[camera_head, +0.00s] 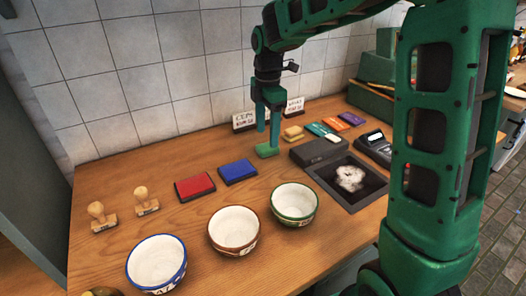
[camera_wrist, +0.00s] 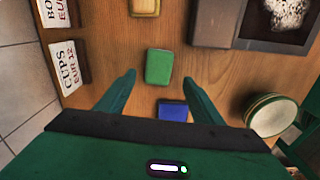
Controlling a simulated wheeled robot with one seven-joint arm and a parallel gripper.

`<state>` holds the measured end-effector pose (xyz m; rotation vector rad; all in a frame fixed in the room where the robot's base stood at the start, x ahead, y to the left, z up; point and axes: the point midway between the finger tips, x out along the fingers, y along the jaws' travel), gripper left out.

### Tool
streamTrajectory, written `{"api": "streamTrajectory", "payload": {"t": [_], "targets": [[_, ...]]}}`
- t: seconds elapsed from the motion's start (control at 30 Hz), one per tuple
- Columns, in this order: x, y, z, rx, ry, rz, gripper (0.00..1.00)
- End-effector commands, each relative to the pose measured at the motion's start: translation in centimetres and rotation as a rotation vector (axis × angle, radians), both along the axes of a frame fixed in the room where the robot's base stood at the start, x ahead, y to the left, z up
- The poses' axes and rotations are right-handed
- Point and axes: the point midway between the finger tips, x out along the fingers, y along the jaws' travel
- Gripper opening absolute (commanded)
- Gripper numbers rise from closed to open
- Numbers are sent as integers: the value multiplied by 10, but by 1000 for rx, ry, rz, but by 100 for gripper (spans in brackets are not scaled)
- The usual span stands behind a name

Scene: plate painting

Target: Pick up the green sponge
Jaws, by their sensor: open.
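The green sponge (camera_head: 265,151) lies flat on the wooden counter, near the tiled wall in the head view. In the wrist view the green sponge (camera_wrist: 159,66) sits at the centre, just beyond and between the fingertips. My gripper (camera_head: 268,138) points down above the sponge, its fingers spread and empty. In the wrist view my gripper (camera_wrist: 159,78) has one finger on each side, with clear space between each finger and the sponge. I cannot tell the exact height of the fingertips above the counter.
A yellow sponge (camera_head: 293,133) lies to the right. A blue pad (camera_head: 238,171) and a red pad (camera_head: 195,187) lie to the left. A dark scale (camera_head: 322,150), bowls (camera_head: 294,203), stamps (camera_head: 147,201) and price signs (camera_head: 244,120) stand around. The wall is close behind.

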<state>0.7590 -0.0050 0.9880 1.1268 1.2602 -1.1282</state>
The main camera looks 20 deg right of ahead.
Motion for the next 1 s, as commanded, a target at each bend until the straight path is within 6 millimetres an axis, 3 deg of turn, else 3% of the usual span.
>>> {"api": "streamTrajectory", "payload": {"t": [0.4, 0.7, 0.9, 1.0], "targets": [[2, -1, -48, 0, 2, -1, 61], [2, 0, -52, 0, 0, -1, 61], [2, 0, -52, 0, 0, -1, 17], [2, 0, -52, 0, 0, -1, 17]]}}
